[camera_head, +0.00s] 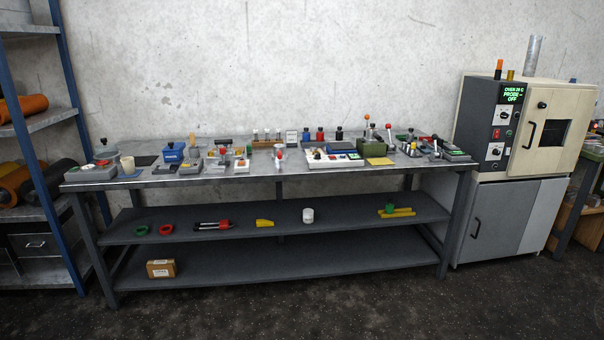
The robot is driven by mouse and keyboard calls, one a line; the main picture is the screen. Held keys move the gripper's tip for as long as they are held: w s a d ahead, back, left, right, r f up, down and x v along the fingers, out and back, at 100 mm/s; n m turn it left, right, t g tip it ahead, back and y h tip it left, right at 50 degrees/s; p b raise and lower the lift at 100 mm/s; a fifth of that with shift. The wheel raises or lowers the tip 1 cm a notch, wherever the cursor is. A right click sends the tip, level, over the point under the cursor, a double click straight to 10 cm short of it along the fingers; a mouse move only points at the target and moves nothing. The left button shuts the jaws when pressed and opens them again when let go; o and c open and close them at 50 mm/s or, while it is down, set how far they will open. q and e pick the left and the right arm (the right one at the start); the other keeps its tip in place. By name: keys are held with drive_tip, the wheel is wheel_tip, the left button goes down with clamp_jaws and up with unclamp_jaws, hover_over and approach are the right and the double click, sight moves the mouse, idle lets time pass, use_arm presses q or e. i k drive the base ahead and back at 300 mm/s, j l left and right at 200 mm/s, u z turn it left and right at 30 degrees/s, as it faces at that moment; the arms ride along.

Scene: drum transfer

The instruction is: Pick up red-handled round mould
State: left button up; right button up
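I cannot tell for certain which item is the red-handled round mould, as the bench items are small here. On the bench, a small piece with a red top (278,147) stands near the middle. A lever with a red knob (388,127) stands upright right of the middle. A red ring (166,229) lies on the middle shelf beside a green ring (141,230). A dark tool with a red part (224,224) lies right of the rings. Neither of my grippers is in view.
A long metal bench (135,183) stands against the wall, crowded with small tools. Its middle shelf (350,211) has bare stretches. A cardboard box (161,268) sits on the bottom shelf. An oven cabinet (555,130) stands right, a blue-framed rack (70,140) left. Floor in front is clear.

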sight(279, 154)
drive_tip(key=i, duration=1.6)
